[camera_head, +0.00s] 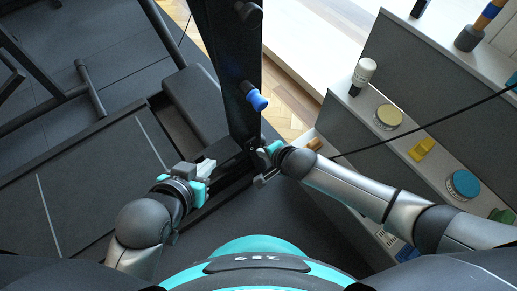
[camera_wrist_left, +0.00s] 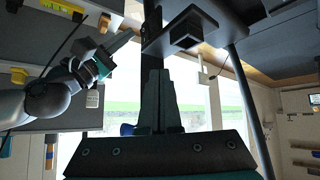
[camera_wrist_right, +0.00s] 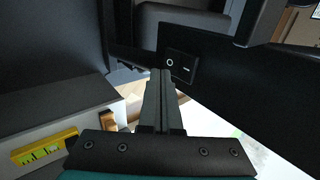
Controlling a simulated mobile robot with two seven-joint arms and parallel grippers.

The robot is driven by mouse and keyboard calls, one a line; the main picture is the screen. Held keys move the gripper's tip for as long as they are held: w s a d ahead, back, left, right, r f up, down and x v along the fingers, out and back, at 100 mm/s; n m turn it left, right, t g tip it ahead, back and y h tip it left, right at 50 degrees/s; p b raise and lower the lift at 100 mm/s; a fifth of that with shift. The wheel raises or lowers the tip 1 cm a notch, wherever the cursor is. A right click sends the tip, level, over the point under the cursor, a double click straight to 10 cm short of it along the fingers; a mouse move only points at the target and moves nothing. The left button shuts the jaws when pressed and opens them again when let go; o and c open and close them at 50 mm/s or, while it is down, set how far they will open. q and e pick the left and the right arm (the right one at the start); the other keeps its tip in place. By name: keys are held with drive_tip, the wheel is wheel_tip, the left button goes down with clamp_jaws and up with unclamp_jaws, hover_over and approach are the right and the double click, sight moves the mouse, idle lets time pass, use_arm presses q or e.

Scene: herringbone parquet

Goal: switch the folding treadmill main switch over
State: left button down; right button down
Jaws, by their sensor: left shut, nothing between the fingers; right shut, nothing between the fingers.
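The main switch (camera_wrist_right: 181,66), a black rocker marked with a circle and a line, is set in a dark panel (camera_wrist_right: 225,80) of the treadmill in the right wrist view. Which side is pressed in, I cannot tell. My right gripper (camera_wrist_right: 163,74) is shut and empty, its tips just below and left of the switch; contact is unclear. In the head view my right gripper (camera_head: 268,150) is at the foot of the dark upright (camera_head: 230,65) and the switch is not discernible. My left gripper (camera_head: 210,165) is shut and empty, left of the upright; it also shows in the left wrist view (camera_wrist_left: 160,75).
A shelf (camera_head: 405,135) on the right holds a white-capped bottle (camera_head: 363,75), a yellow block (camera_head: 421,149) and round tins. A blue knob (camera_head: 257,99) sticks out of the upright. A padded bench (camera_head: 200,100) is on the left. A yellow level (camera_wrist_right: 45,150) lies beside my right gripper.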

sight(251, 145)
use_arm(q)
drive_tip(key=shift+w+d+r+t+h+b, duration=0.1)
drive_tip(key=shift+w+d+t+h+b, duration=0.15)
drive_tip(key=shift+d+t, duration=0.25)
drive_tip(key=shift+w+d+r+t+h+b, duration=0.1)
drive_tip(key=shift+w+d+t+h+b, duration=0.1)
drive_tip(key=shift+d+t+h, duration=0.25)
drive_tip(key=shift+w+d+r+t+h+b, duration=0.1)
drive_tip(key=shift+w+d+t+b, duration=0.1)
drive_tip(key=shift+d+t, duration=0.25)
use_arm(e)
drive_tip(key=shift+w+a+f, duration=0.25)
drive_tip(key=shift+w+a, duration=0.4)
drive_tip(key=shift+w, duration=0.2)
use_arm(q)
drive_tip(key=shift+d, duration=0.1)
